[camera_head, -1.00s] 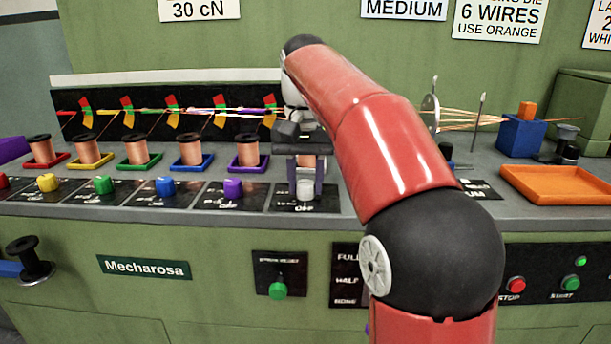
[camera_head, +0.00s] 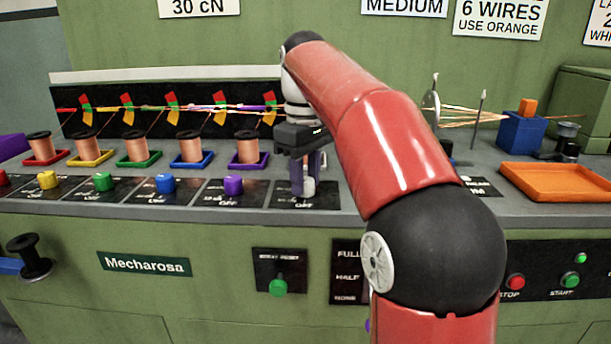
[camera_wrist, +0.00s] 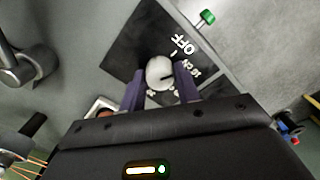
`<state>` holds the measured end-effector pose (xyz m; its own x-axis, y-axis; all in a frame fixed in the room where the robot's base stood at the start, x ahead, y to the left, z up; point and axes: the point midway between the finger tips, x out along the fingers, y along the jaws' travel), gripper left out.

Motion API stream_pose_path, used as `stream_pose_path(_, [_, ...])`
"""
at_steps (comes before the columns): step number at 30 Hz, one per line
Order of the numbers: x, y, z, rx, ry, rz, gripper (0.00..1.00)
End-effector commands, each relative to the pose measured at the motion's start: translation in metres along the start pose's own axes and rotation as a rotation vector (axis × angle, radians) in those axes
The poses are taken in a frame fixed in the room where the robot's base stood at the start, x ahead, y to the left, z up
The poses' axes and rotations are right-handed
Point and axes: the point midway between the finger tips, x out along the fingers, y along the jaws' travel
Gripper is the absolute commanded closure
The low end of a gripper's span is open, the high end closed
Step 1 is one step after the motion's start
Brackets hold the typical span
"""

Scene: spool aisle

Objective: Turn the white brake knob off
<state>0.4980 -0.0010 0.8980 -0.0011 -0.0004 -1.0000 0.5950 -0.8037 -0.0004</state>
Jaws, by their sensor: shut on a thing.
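The white brake knob (camera_head: 308,187) stands on its black plate (camera_head: 328,200) at the right end of the knob row, partly hidden by a finger. In the wrist view the round white knob (camera_wrist: 159,72) sits between my two purple fingers, with a short dark line on its face. The line points toward the small number labels, not straight at the word OFF (camera_wrist: 183,45). My gripper (camera_head: 306,178) points down and is shut on the knob, one finger on each side; it also shows in the wrist view (camera_wrist: 160,84).
A purple knob (camera_head: 233,187) on its own plate and a copper spool (camera_head: 248,148) stand close to the left. Wires run behind my gripper. An orange tray (camera_head: 556,184) lies at the right. A green knob (camera_head: 278,287) is on the front panel below.

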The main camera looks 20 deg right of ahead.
Motion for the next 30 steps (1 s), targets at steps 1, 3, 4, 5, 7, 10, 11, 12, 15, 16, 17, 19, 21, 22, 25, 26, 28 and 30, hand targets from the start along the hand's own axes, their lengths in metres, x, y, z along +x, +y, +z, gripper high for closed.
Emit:
stream_pose_path(1, [-0.0013, 0.0002, -0.0007, -0.043, 0.006, 0.003, 0.91])
stream_pose_path(3, [-0.0014, 0.0002, -0.0007, -0.104, 0.006, 0.003, 0.91])
stream_pose_path(4, [-0.0014, 0.0002, -0.0007, -0.129, 0.006, 0.004, 0.91])
stream_pose_path(5, [-0.0014, 0.0002, -0.0008, -0.153, 0.006, 0.004, 0.91])
stream_pose_path(7, [-0.0014, 0.0001, -0.0008, -0.206, 0.006, 0.004, 0.91])
stream_pose_path(10, [-0.0015, -0.0001, -0.0009, -0.274, 0.006, 0.004, 0.91])
stream_pose_path(11, [-0.0015, -0.0001, -0.0009, -0.292, 0.006, 0.004, 0.91])
stream_pose_path(12, [-0.0015, -0.0002, -0.001, -0.315, 0.006, 0.004, 0.91])
stream_pose_path(15, [-0.0016, -0.0003, -0.001, -0.361, 0.006, 0.004, 0.91])
stream_pose_path(16, [-0.0016, -0.0003, -0.001, -0.374, 0.006, 0.004, 0.91])
stream_pose_path(17, [-0.0016, -0.0003, -0.001, -0.384, 0.006, 0.004, 0.91])
stream_pose_path(19, [-0.0016, -0.0004, -0.001, -0.405, 0.006, 0.004, 0.91])
stream_pose_path(21, [-0.0017, -0.0004, -0.001, -0.419, 0.006, 0.004, 0.91])
stream_pose_path(22, [-0.0017, -0.0004, -0.0011, -0.424, 0.006, 0.004, 0.91])
stream_pose_path(25, [-0.0017, -0.0004, -0.001, -0.436, 0.006, 0.004, 0.91])
stream_pose_path(26, [-0.0017, -0.0004, -0.0011, -0.438, 0.006, 0.004, 0.91])
stream_pose_path(28, [-0.0018, -0.0004, -0.001, -0.441, 0.006, 0.004, 0.91])
stream_pose_path(30, [-0.0018, -0.0005, -0.001, -0.442, 0.006, 0.004, 0.91])
